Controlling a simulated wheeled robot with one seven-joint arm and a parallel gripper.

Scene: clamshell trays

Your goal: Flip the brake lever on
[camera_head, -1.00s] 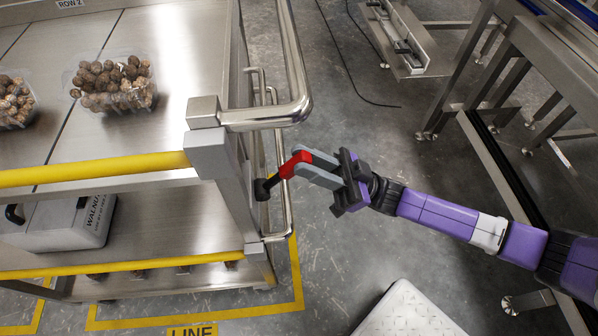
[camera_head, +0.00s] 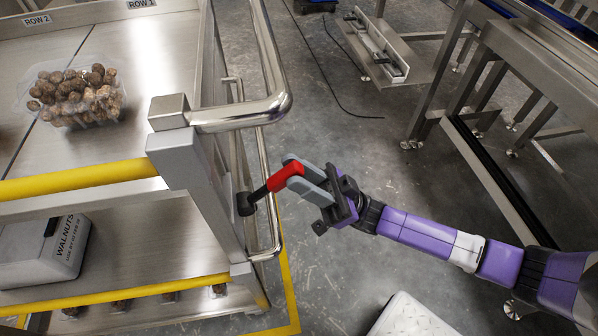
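The brake lever (camera_head: 285,175) has a red handle on a black stem, with a dark round pivot (camera_head: 245,203) at the right side of the steel cart. It points up and to the right, away from the cart. My gripper (camera_head: 300,182) is at the outer end of the red handle, coming from the right. Its two grey fingers are a little apart, one above the other in the picture, with their tips at the handle. The fingers partly hide the handle's end, so I cannot tell whether they press on it.
The cart's bent steel handrail (camera_head: 275,105) stands close above and left of my gripper. A clear tray of walnuts (camera_head: 75,105) lies on the top shelf; a grey box (camera_head: 45,250) sits below.

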